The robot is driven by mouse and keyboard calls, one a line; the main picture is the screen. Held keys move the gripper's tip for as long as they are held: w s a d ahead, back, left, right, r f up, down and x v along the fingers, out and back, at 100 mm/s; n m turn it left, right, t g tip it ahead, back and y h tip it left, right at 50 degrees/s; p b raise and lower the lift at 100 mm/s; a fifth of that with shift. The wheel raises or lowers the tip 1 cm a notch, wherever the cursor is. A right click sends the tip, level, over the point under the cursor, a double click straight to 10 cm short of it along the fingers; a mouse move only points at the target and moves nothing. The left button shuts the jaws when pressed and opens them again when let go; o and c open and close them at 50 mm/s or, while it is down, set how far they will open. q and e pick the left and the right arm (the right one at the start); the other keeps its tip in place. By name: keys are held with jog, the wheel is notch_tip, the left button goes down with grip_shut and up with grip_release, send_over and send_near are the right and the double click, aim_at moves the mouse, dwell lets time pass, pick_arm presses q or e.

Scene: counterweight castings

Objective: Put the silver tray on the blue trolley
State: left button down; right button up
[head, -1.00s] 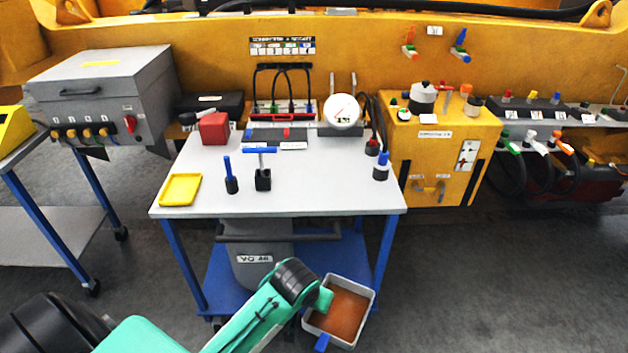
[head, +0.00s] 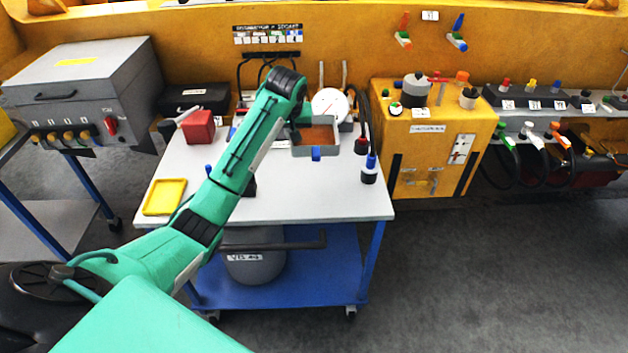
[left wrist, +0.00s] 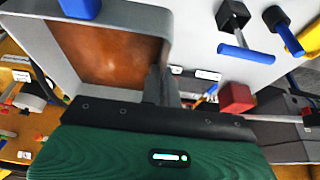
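The silver tray (head: 331,151) is a shallow grey box with a brown inside and a blue handle on its near side. It also shows in the left wrist view (left wrist: 154,18). My left gripper (head: 297,131) is shut on the tray's left wall; its fingers show at the wall in the left wrist view (left wrist: 160,86). The tray is over the back right part of the blue trolley (head: 320,198), which has a pale top and blue legs. I cannot tell whether the tray touches the top. My right gripper is not in view.
A yellow tray (head: 165,197), a red box (head: 198,127) and a blue-topped black piece (head: 369,172) stand on the trolley. A white gauge (head: 331,104) is behind the tray. The front right of the top is clear. A yellow cabinet (head: 425,150) stands right.

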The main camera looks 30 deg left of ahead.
pick_arm(q)
notch_tip(320, 180, down, 14)
jog(key=p, duration=0.3)
jog(key=shift+f, duration=0.2)
notch_tip(320, 180, down, 5)
jog(key=shift+r+p, duration=0.1)
jog(key=shift+p, duration=0.55)
jog(key=shift+f, duration=0.2)
jog(key=c, duration=2.1)
grip_release()
jog(key=shift+f, duration=0.1)
jog(key=o, duration=0.4)
